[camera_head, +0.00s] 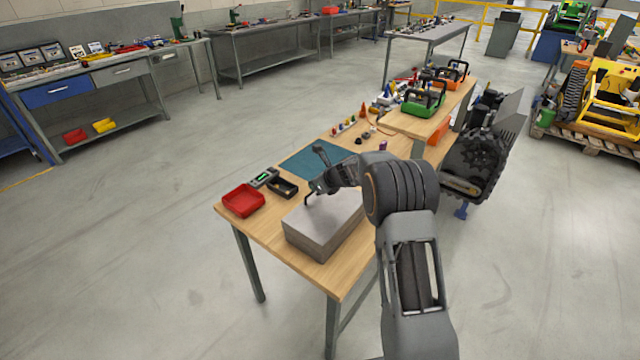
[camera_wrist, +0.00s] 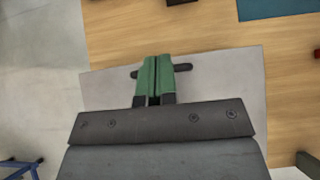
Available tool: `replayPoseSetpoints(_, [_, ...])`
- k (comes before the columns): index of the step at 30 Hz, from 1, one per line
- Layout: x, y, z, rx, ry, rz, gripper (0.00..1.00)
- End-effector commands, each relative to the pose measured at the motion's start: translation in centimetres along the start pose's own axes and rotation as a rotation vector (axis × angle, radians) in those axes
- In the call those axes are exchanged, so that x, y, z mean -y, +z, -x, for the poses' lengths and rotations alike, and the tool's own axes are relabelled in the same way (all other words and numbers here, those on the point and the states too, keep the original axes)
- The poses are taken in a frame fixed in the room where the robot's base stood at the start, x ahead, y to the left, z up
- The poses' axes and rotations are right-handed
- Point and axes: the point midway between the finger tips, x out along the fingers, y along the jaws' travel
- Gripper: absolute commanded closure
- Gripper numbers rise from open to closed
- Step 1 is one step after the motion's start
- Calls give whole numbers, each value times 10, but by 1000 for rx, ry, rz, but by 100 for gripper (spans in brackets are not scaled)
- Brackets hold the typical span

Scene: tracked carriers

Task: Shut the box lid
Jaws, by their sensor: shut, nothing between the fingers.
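The grey box (camera_head: 305,243) stands on the near end of the wooden workbench. Its pale grey lid (camera_head: 340,207) lies flat across the top and looks closed; I cannot tell whether a thin gap is left. The lid also fills the middle of the wrist view (camera_wrist: 230,85). A dark bar handle (camera_wrist: 185,67) on the lid shows at both sides of my fingers. My gripper (camera_wrist: 154,78) has green fingers, shut together and empty, over the handle. I cannot tell whether they touch it. In the head view my gripper (camera_head: 310,194) is low over the lid's far left part.
A red tray (camera_head: 243,200), a black tray (camera_head: 283,187) and a small device with a green display (camera_head: 264,177) lie left of the box. A teal mat (camera_head: 310,160) lies behind it. Small tools and parts stand farther back. The bench's front edge is close to the box.

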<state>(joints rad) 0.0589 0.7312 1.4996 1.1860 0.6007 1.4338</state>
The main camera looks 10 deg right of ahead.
Motion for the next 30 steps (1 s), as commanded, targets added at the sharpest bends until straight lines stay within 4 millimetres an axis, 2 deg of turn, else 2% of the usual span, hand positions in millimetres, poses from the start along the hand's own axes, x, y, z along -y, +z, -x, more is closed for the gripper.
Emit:
replayPoseSetpoints(9, [-3, -4, -12, 0, 1, 1, 100])
replayPoseSetpoints(23, [-7, -7, -17, -5, 8, 1, 100])
replayPoseSetpoints(26, [-7, -6, -15, -5, 9, 0, 100])
replayPoseSetpoints(30, [-6, -1, -2, -3, 8, 0, 100])
